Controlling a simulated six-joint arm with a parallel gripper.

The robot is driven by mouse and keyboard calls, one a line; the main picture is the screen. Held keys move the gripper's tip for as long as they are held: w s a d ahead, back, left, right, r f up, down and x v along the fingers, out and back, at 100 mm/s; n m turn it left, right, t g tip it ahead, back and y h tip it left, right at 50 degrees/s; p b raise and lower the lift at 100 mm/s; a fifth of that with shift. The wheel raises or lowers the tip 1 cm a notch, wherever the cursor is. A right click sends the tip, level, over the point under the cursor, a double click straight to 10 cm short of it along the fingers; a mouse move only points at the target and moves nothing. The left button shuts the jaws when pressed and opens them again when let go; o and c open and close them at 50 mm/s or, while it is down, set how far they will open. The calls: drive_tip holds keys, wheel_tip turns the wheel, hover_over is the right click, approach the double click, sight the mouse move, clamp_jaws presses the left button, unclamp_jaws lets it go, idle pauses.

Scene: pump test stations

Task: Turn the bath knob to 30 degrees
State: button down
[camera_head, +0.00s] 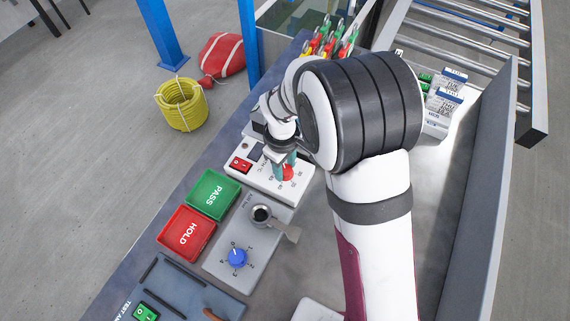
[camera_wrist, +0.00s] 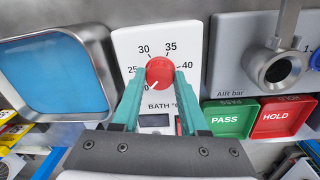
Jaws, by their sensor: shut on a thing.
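The bath knob (camera_wrist: 159,71) is round and red, on a white panel (camera_wrist: 125,45) marked BATH, with a scale showing 25, 30, 35 and 40. In the wrist view its white pointer mark is at the lower left, toward a partly hidden number ending in 0, below 25. My gripper (camera_wrist: 160,84) has its teal fingers on either side of the knob and is shut on it. In the head view the knob (camera_head: 288,174) shows at my gripper (camera_head: 283,163), and the fingers cover part of the panel.
A grey AIR panel with a metal valve (camera_head: 262,214) and blue knob (camera_head: 236,258) stands close. A blue-filled basin (camera_wrist: 65,75) is left in the wrist view.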

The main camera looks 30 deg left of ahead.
drive_tip(key=m, duration=1)
drive_tip(key=shift+m, duration=0.3)
drive_tip(key=m, duration=0.5)
drive_tip(key=shift+w+a+g, duration=0.1)
drive_tip(key=shift+g, duration=0.2)
drive_tip(key=shift+m, duration=2.8)
drive_tip(key=shift+c, duration=2.2)
unclamp_jaws()
